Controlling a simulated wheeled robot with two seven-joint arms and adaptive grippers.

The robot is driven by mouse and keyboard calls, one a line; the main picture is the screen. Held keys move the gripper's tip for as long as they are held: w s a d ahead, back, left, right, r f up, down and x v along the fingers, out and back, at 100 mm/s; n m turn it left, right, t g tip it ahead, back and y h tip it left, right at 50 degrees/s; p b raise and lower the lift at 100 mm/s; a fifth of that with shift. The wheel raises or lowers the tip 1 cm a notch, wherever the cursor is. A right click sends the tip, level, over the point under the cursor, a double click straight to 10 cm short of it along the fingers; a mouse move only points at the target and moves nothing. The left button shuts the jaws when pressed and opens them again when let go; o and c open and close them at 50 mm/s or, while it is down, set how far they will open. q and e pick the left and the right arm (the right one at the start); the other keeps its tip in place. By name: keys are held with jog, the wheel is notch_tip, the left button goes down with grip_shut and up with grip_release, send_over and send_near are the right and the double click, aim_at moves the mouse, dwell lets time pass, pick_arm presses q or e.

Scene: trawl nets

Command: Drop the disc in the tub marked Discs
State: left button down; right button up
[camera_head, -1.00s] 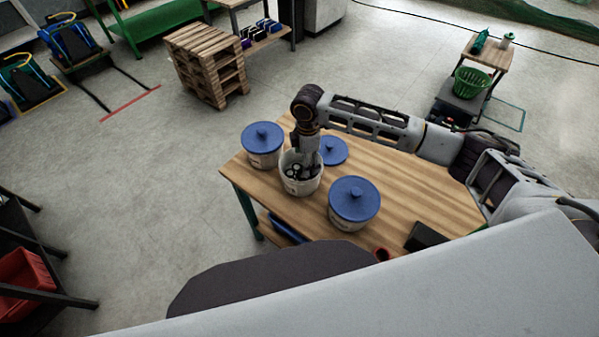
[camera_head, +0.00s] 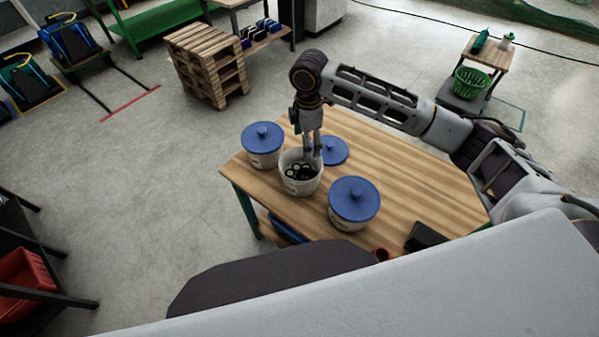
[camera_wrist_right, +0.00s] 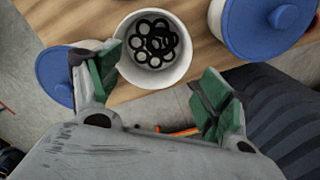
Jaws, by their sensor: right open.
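An open white tub (camera_head: 300,187) stands on the wooden table, with several black rings or discs (camera_head: 299,173) piled inside. Its label is too small to read. My right gripper (camera_head: 313,152) is above the tub's rim, pointing down, open and empty. In the right wrist view the green-padded fingers of the gripper (camera_wrist_right: 157,84) are spread apart with nothing between them, and the tub (camera_wrist_right: 156,78) shows beyond them with the black pieces (camera_wrist_right: 153,43) inside. I cannot tell one particular disc from the pile. My left gripper is not in view.
Two tubs with blue lids stand beside it, one at left (camera_head: 262,138) and one at front right (camera_head: 354,199). A loose-looking blue lid (camera_head: 333,151) is behind the open tub. A dark box (camera_head: 425,236) lies near the front edge.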

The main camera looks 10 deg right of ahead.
jog(key=shift+r, duration=1.6)
jog(key=shift+f, duration=0.1)
